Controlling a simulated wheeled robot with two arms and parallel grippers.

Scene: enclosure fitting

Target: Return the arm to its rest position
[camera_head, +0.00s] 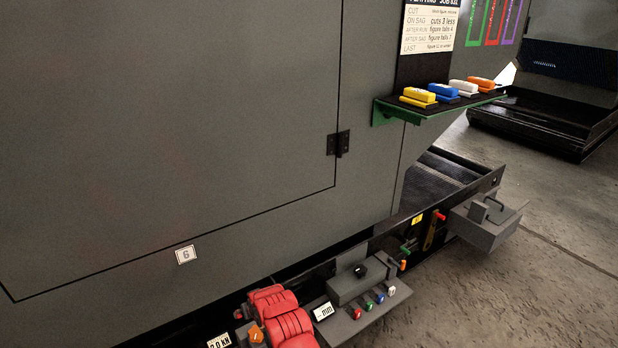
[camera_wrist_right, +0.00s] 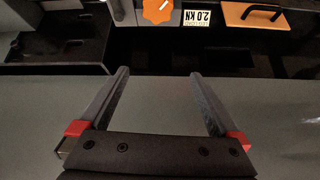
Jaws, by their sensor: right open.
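My right gripper (camera_wrist_right: 160,90) is in the right wrist view, with its two grey fingers wide apart and nothing between them. Beyond its fingertips are an orange knob (camera_wrist_right: 158,11) and a label reading 2.0 KN (camera_wrist_right: 196,18). The same label (camera_head: 220,341) and an orange knob (camera_head: 256,335) show at the bottom of the head view. Red arm parts (camera_head: 280,316) show at the bottom of the head view; I cannot make out a gripper on them. My left gripper is in neither view.
A large grey cabinet panel (camera_head: 170,140) fills the left. A green-edged shelf (camera_head: 440,106) holds several coloured blocks. Below are a control box (camera_head: 357,282) with coloured buttons and an open grey drawer (camera_head: 485,225). Bare floor (camera_head: 560,270) lies at the right. A wooden-coloured handled panel (camera_wrist_right: 255,15) is at the wrist view's top right.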

